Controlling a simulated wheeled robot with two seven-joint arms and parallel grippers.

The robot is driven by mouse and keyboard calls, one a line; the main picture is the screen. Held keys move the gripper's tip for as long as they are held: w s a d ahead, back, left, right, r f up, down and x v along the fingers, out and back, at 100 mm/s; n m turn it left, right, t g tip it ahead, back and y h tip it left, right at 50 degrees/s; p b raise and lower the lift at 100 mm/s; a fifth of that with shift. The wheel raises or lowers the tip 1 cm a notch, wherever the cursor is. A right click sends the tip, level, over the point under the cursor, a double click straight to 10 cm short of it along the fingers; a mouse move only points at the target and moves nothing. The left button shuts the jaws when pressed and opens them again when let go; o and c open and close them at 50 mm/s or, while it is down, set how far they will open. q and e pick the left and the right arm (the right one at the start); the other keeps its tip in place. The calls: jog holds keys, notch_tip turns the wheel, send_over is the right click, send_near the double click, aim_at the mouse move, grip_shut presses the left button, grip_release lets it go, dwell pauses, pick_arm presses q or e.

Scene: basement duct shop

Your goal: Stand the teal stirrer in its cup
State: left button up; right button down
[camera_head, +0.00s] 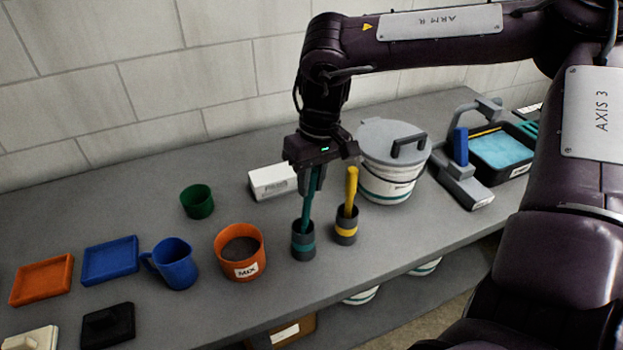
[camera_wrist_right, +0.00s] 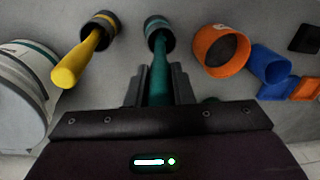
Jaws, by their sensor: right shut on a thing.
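The teal stirrer (camera_head: 307,212) stands nearly upright with its lower end inside the dark cup with a teal band (camera_head: 303,242). My right gripper (camera_head: 313,180) is above that cup, shut on the stirrer's upper part. In the right wrist view the stirrer (camera_wrist_right: 159,75) runs from between the fingers of my right gripper (camera_wrist_right: 159,88) into the mouth of the teal-banded cup (camera_wrist_right: 160,33). The stirrer's bottom end is hidden in the cup, so I cannot tell whether it touches the floor of it. My left gripper is not in view.
A yellow stirrer (camera_head: 351,190) stands in a yellow-banded cup (camera_head: 346,228) close on the right. An orange MIX pot (camera_head: 240,262) is close on the left, with a blue mug (camera_head: 175,264) beyond. A lidded white bucket (camera_head: 388,185) and white box (camera_head: 271,181) stand behind.

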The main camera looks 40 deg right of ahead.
jog(key=c, duration=1.2)
grip_release()
jog(key=r, duration=0.2)
jog(key=r+b, duration=0.1)
jog(key=r, duration=0.2)
jog(key=d+r, duration=0.1)
jog(key=r, duration=0.1)
jog(key=shift+s+r+b, duration=0.1)
jog(key=shift+r+b, duration=0.25)
jog(key=shift+r, duration=0.05)
